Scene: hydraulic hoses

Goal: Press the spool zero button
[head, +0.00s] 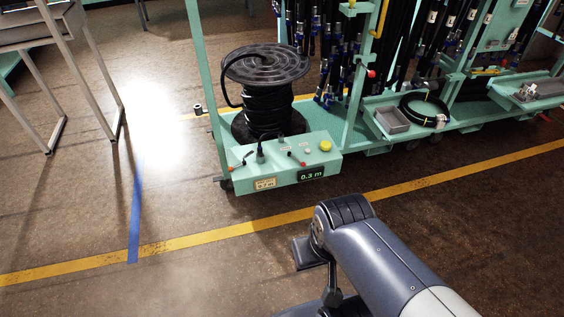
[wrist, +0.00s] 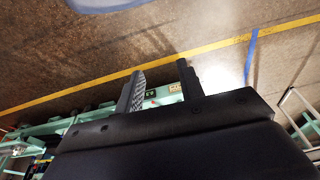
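The spool control box (head: 285,172) is a mint-green panel at the front of the cart, below a black hose spool (head: 266,78). No readable label shows which button is spool zero. My gripper (wrist: 160,88) is open in the wrist view, with nothing between its two dark fingers. Part of the box shows beyond the fingers, apart from them. The fingertips cannot be made out in the head view.
Hoses (head: 330,45) hang in the green cart behind the spool. A grey bin (head: 392,120) and a coiled hose (head: 424,110) lie on its right shelf. A metal-legged table (head: 75,60) stands at left. Floor with a yellow line (head: 200,239) lies clear before the cart.

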